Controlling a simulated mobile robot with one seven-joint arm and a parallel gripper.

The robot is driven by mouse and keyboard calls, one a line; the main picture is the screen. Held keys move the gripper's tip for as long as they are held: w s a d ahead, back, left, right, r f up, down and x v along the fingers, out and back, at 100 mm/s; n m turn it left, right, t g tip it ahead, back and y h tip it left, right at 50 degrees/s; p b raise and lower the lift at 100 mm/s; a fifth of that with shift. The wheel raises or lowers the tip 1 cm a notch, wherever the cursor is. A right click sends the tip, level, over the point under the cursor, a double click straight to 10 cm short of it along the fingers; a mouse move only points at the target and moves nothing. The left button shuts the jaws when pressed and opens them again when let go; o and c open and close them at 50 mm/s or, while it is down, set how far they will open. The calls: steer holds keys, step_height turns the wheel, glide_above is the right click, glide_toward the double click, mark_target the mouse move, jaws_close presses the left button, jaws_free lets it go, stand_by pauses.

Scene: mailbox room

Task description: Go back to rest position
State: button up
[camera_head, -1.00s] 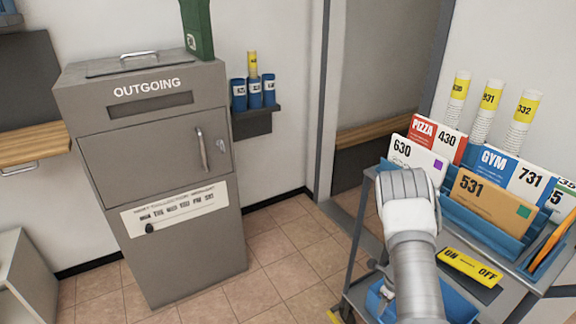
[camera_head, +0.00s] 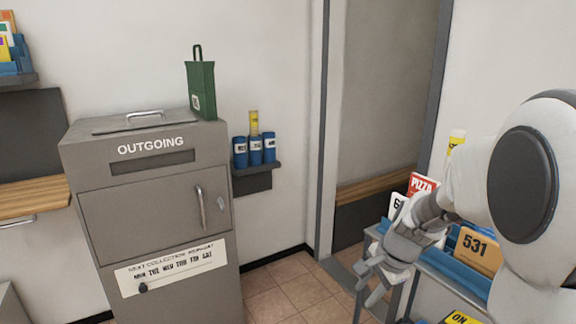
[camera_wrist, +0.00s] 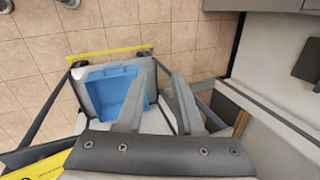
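My gripper (camera_head: 372,280) is in front of the left side of the mail cart (camera_head: 392,300), at the lower right of the head view. In the wrist view my gripper (camera_wrist: 156,80) shows two fingers apart with nothing between them. Below the fingers is a blue bin (camera_wrist: 118,98) on the cart's lower level. My arm covers much of the cart and its mail in the head view.
The grey OUTGOING mailbox (camera_head: 150,205) stands at the left with a green bag (camera_head: 201,90) on top. A wall shelf (camera_head: 256,170) holds blue canisters. Envelope 531 (camera_head: 477,248) and a PIZZA mailer (camera_head: 422,184) stand in the cart. Tiled floor lies between mailbox and cart.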

steer(key=s+a+r+n+t+h, duration=0.1)
steer(key=s+r+n, duration=0.55)
steer(key=s, duration=0.35)
steer(key=s+a+r+n+t+h, duration=0.1)
steer(key=s+a+r+n, duration=0.1)
steer(key=s+r+n, duration=0.65)
step_height(320, 180, up, 21)
steer(key=s+m+p, duration=0.1)
steer(key=s+p, duration=0.1)
steer(key=p, duration=2.2)
steer(key=shift+s+m, duration=0.3)
